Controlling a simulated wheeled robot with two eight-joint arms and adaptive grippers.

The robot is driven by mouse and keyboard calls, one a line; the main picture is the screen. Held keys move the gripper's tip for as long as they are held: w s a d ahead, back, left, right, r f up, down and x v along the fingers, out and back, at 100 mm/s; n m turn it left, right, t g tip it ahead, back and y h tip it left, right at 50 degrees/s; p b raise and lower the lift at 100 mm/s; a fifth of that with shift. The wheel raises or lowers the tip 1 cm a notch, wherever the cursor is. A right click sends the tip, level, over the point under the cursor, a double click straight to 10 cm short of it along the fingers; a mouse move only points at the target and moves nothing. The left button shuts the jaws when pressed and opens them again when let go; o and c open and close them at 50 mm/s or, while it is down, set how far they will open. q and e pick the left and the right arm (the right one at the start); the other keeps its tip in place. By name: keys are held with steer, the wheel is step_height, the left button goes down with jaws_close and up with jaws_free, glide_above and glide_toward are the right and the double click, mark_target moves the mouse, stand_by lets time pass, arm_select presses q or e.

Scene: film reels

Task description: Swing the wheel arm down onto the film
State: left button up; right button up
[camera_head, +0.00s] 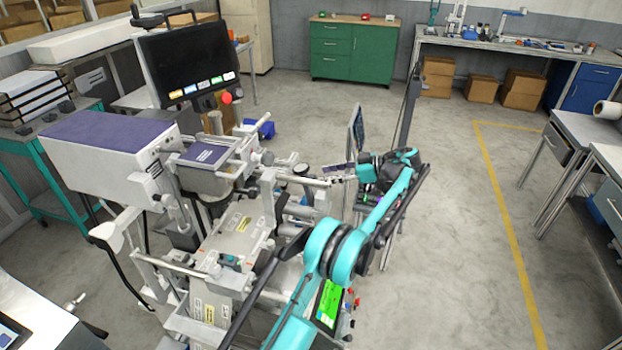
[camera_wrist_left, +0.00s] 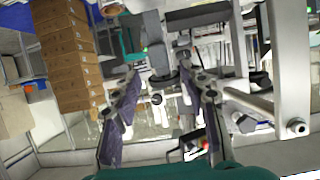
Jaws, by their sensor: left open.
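A large grey-and-white film machine (camera_head: 235,245) fills the left and middle of the head view. I cannot clearly pick out the wheel arm or the film among its rods and rollers. My left gripper (camera_head: 338,171) is at the machine's right side, close to the end of a pale rod (camera_head: 308,182). In the left wrist view the gripper (camera_wrist_left: 160,88) has its two purple-padded fingers spread apart, with nothing held between them. A small dark round knob (camera_wrist_left: 156,99) shows in the gap, beyond a grey block (camera_wrist_left: 155,45). My right gripper is not in view.
A dark screen panel (camera_head: 190,60) with a red button stands over the machine. A green cabinet (camera_head: 352,50) and cardboard boxes (camera_head: 520,88) are at the back. In the left wrist view, metal rods (camera_wrist_left: 250,103) crowd the right side. The floor right of the machine is clear.

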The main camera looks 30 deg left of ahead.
mark_target(315, 176)
arm_select(q)
steer(key=b+x, duration=0.1)
steer(key=x, duration=0.4)
steer(key=shift+s+a+f+b, duration=0.1)
steer(key=shift+a+f+b, duration=0.05)
steer(key=shift+a+b, duration=0.2)
jaws_close()
